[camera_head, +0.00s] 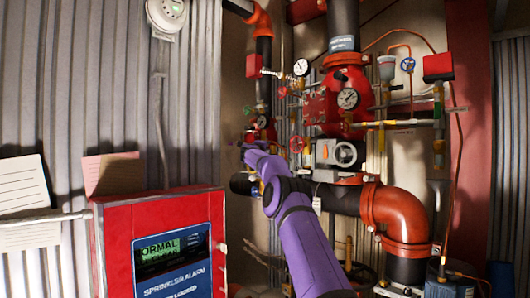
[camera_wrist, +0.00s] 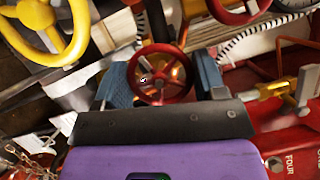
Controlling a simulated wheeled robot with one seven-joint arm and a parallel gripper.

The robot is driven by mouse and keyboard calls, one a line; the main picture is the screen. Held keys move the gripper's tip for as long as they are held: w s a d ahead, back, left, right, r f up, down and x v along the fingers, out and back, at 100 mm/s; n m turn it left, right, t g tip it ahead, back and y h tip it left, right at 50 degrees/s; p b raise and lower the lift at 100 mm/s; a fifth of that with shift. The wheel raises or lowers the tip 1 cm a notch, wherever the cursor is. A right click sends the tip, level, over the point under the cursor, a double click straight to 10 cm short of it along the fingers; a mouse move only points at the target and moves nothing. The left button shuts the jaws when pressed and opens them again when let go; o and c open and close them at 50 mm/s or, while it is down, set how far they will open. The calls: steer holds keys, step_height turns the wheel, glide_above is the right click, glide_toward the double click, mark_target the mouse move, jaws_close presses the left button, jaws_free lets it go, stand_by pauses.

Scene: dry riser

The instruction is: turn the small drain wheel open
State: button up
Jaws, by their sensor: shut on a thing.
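A small red wheel (camera_wrist: 160,83) with spokes sits in the middle of the wrist view, taken here as the drain wheel. My gripper (camera_wrist: 163,77) has its two blue-grey finger pads on either side of the wheel's rim and is shut on it. The wheel still faces the camera, and its stem is mostly hidden behind it. In the head view my purple arm reaches up to the pipework left of centre. The fingertips and the held wheel cannot be made out clearly there.
In the wrist view a yellow wheel (camera_wrist: 75,35) is at upper left, a larger red wheel (camera_wrist: 238,12) at the top, and a yellow valve (camera_wrist: 275,92) at right. In the head view a red alarm box (camera_head: 112,230) stands left; an orange elbow pipe (camera_head: 398,212) is right.

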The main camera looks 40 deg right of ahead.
stand_by(0.3)
steer(key=o, duration=0.9)
steer(key=shift+a, duration=0.15)
steer(key=shift+v, duration=5.25)
